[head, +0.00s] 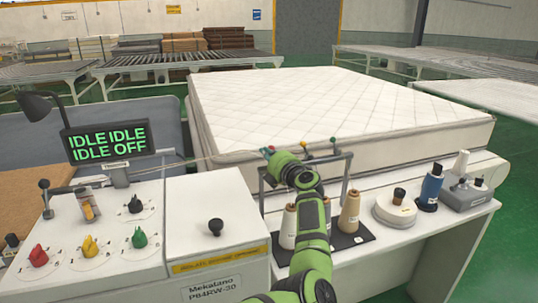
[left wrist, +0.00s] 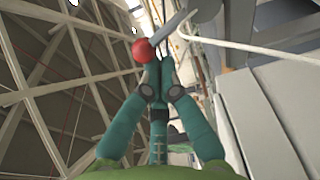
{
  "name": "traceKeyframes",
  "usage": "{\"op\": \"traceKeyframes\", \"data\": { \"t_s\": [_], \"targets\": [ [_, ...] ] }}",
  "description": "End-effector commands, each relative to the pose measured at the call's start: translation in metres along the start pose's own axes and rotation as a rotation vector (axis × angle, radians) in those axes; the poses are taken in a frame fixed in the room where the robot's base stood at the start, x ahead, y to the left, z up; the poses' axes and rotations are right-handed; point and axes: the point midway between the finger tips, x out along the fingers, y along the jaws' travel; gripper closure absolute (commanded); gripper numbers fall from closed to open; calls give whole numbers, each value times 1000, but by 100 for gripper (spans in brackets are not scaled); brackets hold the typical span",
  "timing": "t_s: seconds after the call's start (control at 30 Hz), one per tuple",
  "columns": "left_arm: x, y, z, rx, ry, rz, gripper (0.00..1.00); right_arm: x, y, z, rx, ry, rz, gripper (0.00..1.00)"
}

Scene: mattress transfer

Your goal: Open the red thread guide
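The red thread guide (left wrist: 143,50) shows in the left wrist view as a red ball at the end of a pale metal lever. My left gripper (left wrist: 157,68) has its teal fingers drawn together, with the ball right at their tips and slightly left. I cannot tell whether they pinch it. In the head view my left gripper (head: 268,152) reaches up to the left end of the thread frame (head: 347,172), and the red guide (head: 271,149) is mostly covered by the fingers. A yellow guide (head: 304,144) and a green guide (head: 333,140) stand to its right. My right gripper is not in view.
A white quilted mattress (head: 335,105) lies behind the frame. Thread cones (head: 349,212) stand below it, partly behind my arm. A control panel (head: 95,235) with coloured knobs and a display (head: 108,142) reading IDLE and OFF is at the left. A blue spool (head: 431,185) stands at the right.

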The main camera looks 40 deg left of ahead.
Motion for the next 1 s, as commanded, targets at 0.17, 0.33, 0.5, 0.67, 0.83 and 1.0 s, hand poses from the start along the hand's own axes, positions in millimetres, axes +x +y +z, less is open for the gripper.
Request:
{"op": "traceKeyframes", "data": {
  "t_s": [0.17,0.33,0.5,0.67,0.83,1.0],
  "targets": [
    [7,6,3,97,-3,17,100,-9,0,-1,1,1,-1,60],
    [7,10,11,237,-4,41,100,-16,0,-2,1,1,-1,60],
    [5,12,19,387,-3,68,100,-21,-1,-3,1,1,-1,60],
    [4,13,27,510,-3,89,100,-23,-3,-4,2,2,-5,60],
    [3,13,32,609,-2,107,100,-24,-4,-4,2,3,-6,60],
    [2,13,36,674,-1,118,100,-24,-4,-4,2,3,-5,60]
  ]
}}
